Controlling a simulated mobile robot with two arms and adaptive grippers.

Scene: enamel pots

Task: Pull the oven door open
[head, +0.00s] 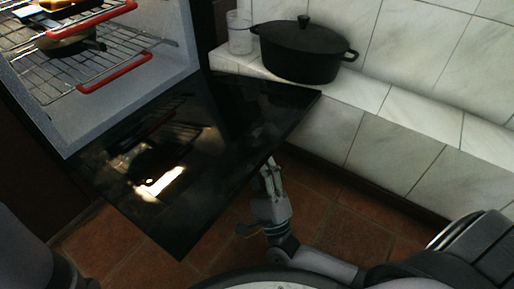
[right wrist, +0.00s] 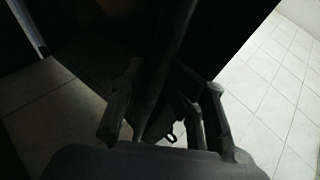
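The oven door (head: 215,125) hangs far down and open, a dark glossy panel reaching out from the pale oven cavity (head: 150,95). My right gripper (head: 268,162) is at the middle of the door's outer edge. In the right wrist view, a dark bar, the oven door handle (right wrist: 165,65), runs between the fingers of my right gripper (right wrist: 160,75). The fingers lean in close on both sides of it and look shut on it; the picture is dark. My left gripper is not in view.
Wire racks with red front edges (head: 115,78) hold cookware inside the oven. A black lidded pot (head: 303,52) and a clear glass (head: 240,35) stand on the tiled ledge (head: 390,103) at right. Terracotta floor (head: 325,215) shows below the door.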

